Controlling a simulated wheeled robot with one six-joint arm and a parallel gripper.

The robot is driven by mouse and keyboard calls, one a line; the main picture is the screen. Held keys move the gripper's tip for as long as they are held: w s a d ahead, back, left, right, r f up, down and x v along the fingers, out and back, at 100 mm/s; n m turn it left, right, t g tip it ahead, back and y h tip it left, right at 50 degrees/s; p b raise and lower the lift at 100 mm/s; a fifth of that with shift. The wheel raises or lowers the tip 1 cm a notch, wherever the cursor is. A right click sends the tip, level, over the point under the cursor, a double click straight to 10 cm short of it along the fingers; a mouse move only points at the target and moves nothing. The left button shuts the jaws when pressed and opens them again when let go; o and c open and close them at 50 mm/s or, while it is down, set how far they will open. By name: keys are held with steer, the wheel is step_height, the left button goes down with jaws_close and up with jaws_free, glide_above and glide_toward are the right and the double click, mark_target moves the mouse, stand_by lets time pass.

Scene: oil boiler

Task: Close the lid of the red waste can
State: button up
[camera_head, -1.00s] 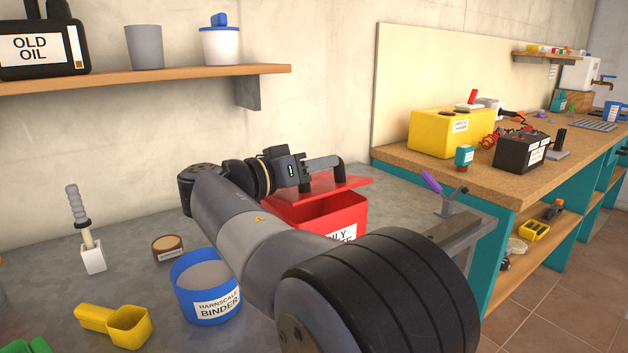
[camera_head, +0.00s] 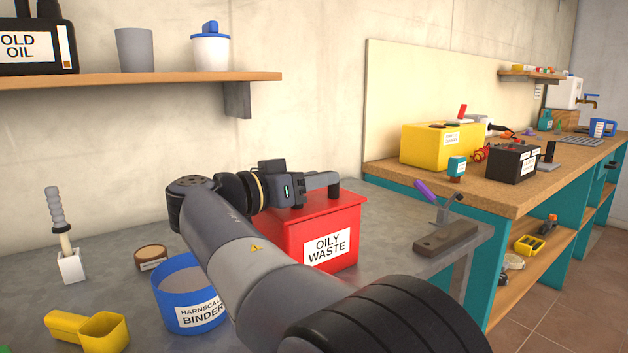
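The red waste can (camera_head: 290,243), labelled OILY WASTE, stands upright on the grey workbench behind my arm. Its red lid (camera_head: 345,199) lies flat across the top and looks shut, with no opening visible along the front edge. My gripper (camera_head: 320,187) is right at the lid's upper side, over its middle and back part. It seems to touch the lid, though the exact contact is hard to see. Its fingers show dark and side-on, and their gap is not clear. Nothing is visibly held. My arm hides the can's left side.
A blue Harnscale Binder tub (camera_head: 190,314) stands close left of my arm, with a yellow scoop (camera_head: 100,330) and a round tin (camera_head: 151,257) nearby. A metal clamp-like tool (camera_head: 445,236) is right of the can. A wooden shelf (camera_head: 150,80) is above left.

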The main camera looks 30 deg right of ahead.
steer(key=shift+a, duration=0.1)
steer(key=a+p, duration=0.2)
steer(key=a, duration=0.8)
steer(key=shift+s+a, duration=0.2)
steer(key=shift+a, duration=0.1)
steer(key=d+b, duration=0.2)
steer(key=d, duration=0.8)
steer(key=shift+w+f, duration=0.1)
steer(key=shift+w+d+r+p, duration=0.2)
steer(key=shift+d+r+p, duration=0.3)
steer(key=shift+p, duration=0.3)
steer(key=shift+w+a+r+n+p, duration=0.15)
steer(key=shift+r+n+p, duration=0.1)
steer(key=shift+n+p, duration=0.35)
steer(key=shift+f, duration=0.15)
